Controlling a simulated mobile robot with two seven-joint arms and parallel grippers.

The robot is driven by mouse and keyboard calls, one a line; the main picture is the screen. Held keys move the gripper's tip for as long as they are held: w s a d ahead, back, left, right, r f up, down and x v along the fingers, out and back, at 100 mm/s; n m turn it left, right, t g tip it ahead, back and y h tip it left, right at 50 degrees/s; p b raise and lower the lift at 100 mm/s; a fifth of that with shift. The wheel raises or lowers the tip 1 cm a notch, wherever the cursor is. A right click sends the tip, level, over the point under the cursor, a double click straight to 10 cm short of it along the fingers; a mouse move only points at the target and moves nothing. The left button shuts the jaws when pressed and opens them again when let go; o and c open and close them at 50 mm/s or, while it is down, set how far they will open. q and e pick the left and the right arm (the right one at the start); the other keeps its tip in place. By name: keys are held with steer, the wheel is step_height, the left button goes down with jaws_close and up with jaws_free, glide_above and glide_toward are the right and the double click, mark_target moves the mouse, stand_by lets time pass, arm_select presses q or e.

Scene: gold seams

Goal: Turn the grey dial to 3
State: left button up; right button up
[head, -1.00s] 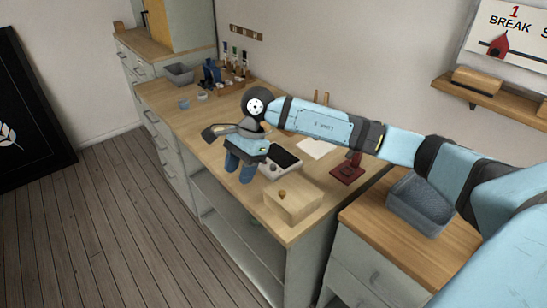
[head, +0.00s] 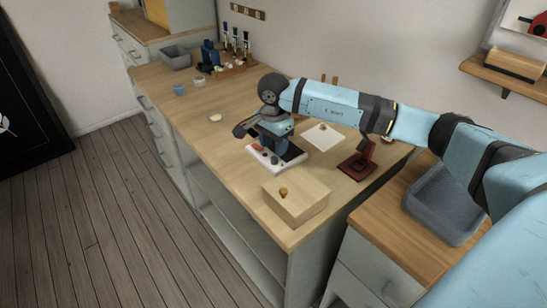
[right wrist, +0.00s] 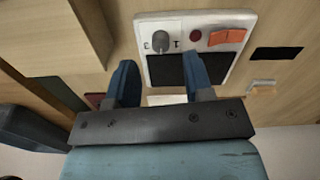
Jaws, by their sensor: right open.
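The control panel (right wrist: 240,20) is white, with a grey dial (right wrist: 160,42), a red button (right wrist: 195,36), an orange-red switch (right wrist: 227,37) and a dark screen (right wrist: 178,69). In the right wrist view a 3 is printed left of the dial and a 1 right of it. The dial's exact setting is too small to read. My right gripper (right wrist: 158,63) is open and empty, its blue fingers either side of the dial's line but apart from it. In the head view it hangs over the panel (head: 262,160) and partly hides it. My left gripper is out of view.
A wooden box with a small knob (head: 297,200) stands at the table's front corner. A white sheet (head: 323,136) and a dark red stand (head: 357,166) lie beyond the panel. A small dish (head: 215,118) and several cups and bottles are further left. A grey bin (head: 440,205) is on the right cabinet.

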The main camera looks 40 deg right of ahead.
mark_target(273, 158)
steer(key=shift+f, duration=2.4)
jaws_close()
